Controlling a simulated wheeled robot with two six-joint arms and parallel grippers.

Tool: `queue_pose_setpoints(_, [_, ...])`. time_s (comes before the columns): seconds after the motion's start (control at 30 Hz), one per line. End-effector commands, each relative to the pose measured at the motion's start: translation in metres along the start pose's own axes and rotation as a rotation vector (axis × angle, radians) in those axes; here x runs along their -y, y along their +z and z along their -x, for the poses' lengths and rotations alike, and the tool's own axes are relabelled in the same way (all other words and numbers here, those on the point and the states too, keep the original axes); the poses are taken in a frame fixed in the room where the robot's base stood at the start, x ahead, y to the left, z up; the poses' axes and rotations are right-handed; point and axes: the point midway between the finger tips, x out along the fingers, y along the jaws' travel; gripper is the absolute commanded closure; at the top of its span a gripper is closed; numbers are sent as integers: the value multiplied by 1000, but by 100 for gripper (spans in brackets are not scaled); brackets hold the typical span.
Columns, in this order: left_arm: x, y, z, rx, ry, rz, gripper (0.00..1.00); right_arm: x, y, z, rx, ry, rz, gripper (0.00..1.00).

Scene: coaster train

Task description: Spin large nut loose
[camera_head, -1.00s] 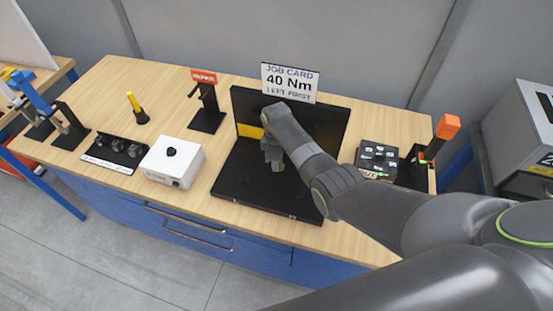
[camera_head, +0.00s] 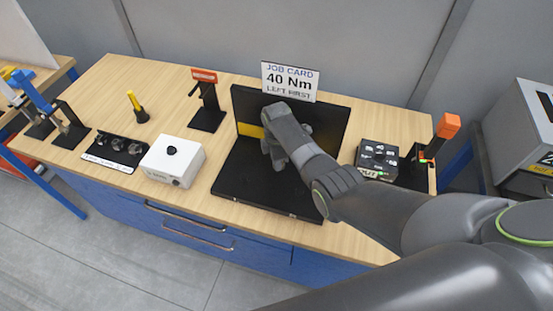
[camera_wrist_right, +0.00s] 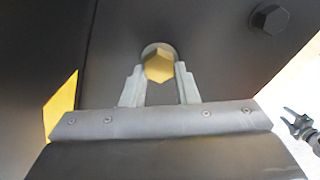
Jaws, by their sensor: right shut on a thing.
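In the right wrist view, a large brass-coloured hex nut (camera_wrist_right: 159,67) sits on a round washer-like base against the dark fixture plate (camera_wrist_right: 215,60). My right gripper (camera_wrist_right: 160,78) has its two pale fingers on either side of the nut and is shut on it. In the head view, my right gripper (camera_head: 277,160) reaches into the black fixture (camera_head: 240,185), and my own wrist hides the nut there. My left gripper is not in view.
A dark hex bolt (camera_wrist_right: 270,18) stands at the upper right in the wrist view. On the bench, a white box (camera_head: 172,162) is left of the fixture and a dark socket tray (camera_head: 377,157) right. A job card (camera_head: 290,80) stands behind.

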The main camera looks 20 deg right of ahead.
Motion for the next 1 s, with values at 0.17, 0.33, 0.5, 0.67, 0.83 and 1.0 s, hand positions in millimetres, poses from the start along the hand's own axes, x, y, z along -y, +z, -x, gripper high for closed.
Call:
queue_pose_setpoints(0.17, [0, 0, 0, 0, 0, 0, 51, 0, 0, -1, 1, -1, -1, 96])
queue_pose_setpoints(0.33, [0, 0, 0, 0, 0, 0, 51, 0, 0, 0, 1, -1, -1, 52])
queue_pose_setpoints(0.5, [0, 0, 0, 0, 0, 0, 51, 0, 0, 0, 0, -1, -2, 51])
queue_pose_setpoints(0.67, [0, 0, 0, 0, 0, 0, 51, 0, 0, 1, 0, 0, -2, 51])
queue_pose_setpoints(0.83, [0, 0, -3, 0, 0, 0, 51, -1, 0, 10, -1, 2, -2, 51])
queue_pose_setpoints(1.0, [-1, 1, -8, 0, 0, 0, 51, -1, 0, 29, -1, 4, -2, 51])
